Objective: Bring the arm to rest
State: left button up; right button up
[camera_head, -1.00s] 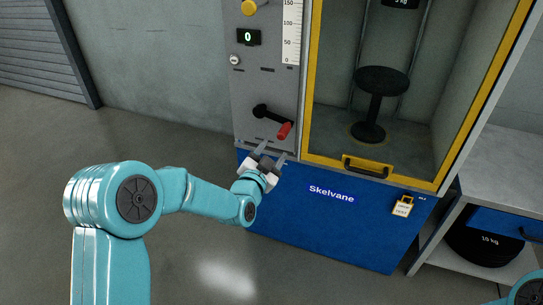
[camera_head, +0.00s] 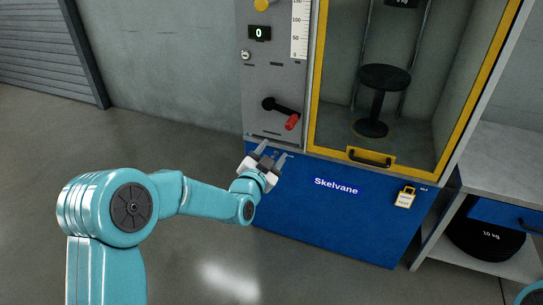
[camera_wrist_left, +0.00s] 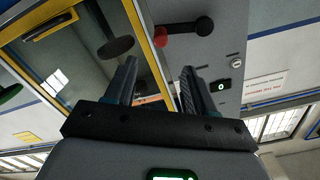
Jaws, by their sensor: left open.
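My left arm (camera_head: 210,198) comes in from the left, bent at the elbow. My left gripper (camera_head: 270,152) is open and empty in front of the blue lower front of the Skelvane machine (camera_head: 385,225), below and left of the red-handled crank (camera_head: 291,121). The fingers point up and away. In the left wrist view both fingers (camera_wrist_left: 155,88) stand apart with nothing between them, and the crank handle (camera_wrist_left: 161,40) shows beyond them. Of my right arm only a teal piece shows at the lower right corner of the head view; its gripper is out of view.
The machine has a yellow-framed door (camera_head: 312,80) with a dark handle, and a round black stool-like piece (camera_head: 383,77) inside. A display (camera_head: 260,33) reads 0. At right, a grey bench (camera_head: 500,160) holds a 10 kg weight (camera_head: 485,236) below. Open floor lies at left.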

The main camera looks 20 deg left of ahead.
pick_arm(q)
jog(key=shift+s, duration=0.2)
pick_arm(e)
jog(key=shift+s, duration=0.35)
